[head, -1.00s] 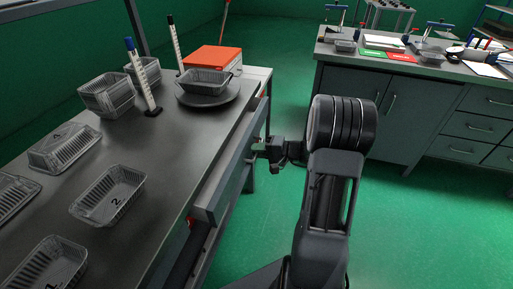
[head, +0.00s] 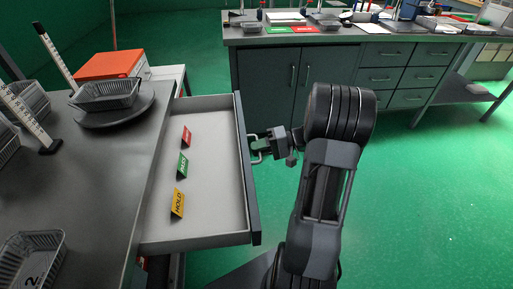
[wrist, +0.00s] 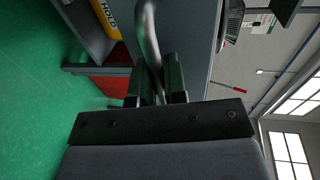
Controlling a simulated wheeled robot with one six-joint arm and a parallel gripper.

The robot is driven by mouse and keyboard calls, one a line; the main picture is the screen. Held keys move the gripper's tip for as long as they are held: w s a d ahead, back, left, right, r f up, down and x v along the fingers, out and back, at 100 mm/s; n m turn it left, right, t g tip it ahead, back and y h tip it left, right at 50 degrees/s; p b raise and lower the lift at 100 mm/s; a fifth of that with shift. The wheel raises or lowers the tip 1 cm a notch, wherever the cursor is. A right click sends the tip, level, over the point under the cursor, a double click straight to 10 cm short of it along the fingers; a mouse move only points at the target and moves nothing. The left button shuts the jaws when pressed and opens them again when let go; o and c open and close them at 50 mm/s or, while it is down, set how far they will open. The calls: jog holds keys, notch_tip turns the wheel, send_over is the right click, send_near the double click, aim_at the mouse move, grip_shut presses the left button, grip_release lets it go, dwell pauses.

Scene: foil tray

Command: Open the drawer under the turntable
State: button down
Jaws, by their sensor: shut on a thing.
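The drawer (head: 205,232) under the turntable (head: 112,118) is pulled well out of the bench, toward the right in the head view. Its light grey inside shows. My gripper (head: 262,148) is shut on the drawer's metal handle (head: 256,160), at the front panel (head: 246,185). In the wrist view the handle (wrist: 149,38) runs between the two dark fingers (wrist: 158,84). The turntable is a dark round disc near the bench edge with a foil tray (head: 106,95) on it.
Inside the drawer stand a red card (head: 187,136), a green card (head: 183,164) and a yellow HOLD card (head: 178,202). Green floor (head: 420,190) is clear right of my arm. A grey cabinet (head: 295,80) stands behind.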

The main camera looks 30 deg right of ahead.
jog(key=shift+s+d, duration=0.1)
jog(key=shift+d, duration=0.15)
jog(key=c, duration=1.2)
grip_release()
jog(key=shift+d, duration=0.1)
jog(key=p+v, duration=0.2)
jog(key=v, duration=1.1)
jog(key=shift+d, duration=0.3)
jog(key=shift+s, duration=0.2)
